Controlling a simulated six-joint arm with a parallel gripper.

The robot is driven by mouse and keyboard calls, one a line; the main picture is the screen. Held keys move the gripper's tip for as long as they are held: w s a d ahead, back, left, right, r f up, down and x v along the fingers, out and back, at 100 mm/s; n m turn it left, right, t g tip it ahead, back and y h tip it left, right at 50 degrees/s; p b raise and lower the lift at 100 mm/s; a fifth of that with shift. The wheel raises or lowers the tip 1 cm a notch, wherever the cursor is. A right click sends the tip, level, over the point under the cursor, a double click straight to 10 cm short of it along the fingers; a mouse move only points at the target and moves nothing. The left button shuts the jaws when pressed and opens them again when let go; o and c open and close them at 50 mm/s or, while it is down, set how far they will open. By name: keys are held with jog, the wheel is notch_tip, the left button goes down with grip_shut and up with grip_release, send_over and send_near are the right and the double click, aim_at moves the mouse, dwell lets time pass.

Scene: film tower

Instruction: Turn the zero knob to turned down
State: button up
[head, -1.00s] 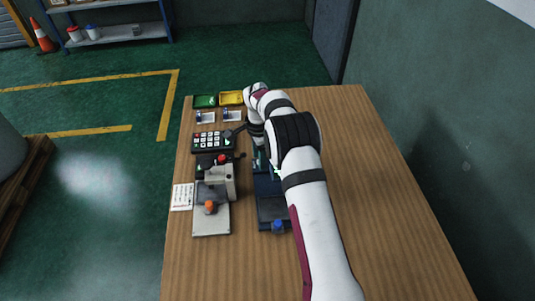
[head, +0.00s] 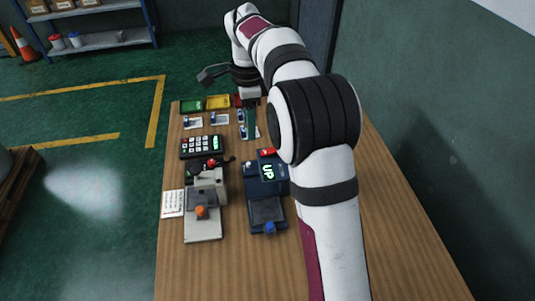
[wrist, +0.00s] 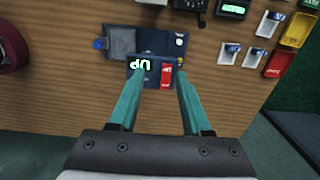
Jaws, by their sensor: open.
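A dark blue device (head: 266,190) stands on the table, with a lit display reading UP (head: 267,171) and a red tab (head: 267,152) beside it. It has a blue knob (head: 270,228) at its near end and a small pale knob (head: 248,164) on its side. In the wrist view the device (wrist: 123,42) lies beyond the fingers, with its blue knob (wrist: 99,43) at left and a small yellow knob (wrist: 180,62) at right. I cannot read which knob is the zero knob. My gripper (wrist: 158,77) is open and empty, its teal fingers apart, above the table.
A grey device (head: 205,185) with red and orange knobs stands to the left, near a keypad (head: 202,146). Green (head: 191,106) and yellow (head: 218,101) trays and several small cards lie at the far end. The table's right side is clear.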

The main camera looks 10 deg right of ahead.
jog(key=s+d+r+n, duration=0.1)
jog(key=s+r+n, duration=0.1)
jog(key=s, duration=0.5)
jog(key=s+r+n, duration=0.1)
jog(key=s+n, duration=0.3)
jog(key=s, duration=0.3)
jog(key=shift+d+r+n, duration=0.3)
jog(key=shift+d+r, duration=0.05)
jog(key=s+f+n, duration=0.2)
jog(key=s, duration=0.8)
jog(key=s+f+n+y, duration=0.1)
jog(key=s+f+n, duration=0.2)
jog(key=s, duration=0.8)
jog(key=shift+s+n+g+y, duration=0.25)
jog(key=shift+n+g+y, duration=0.05)
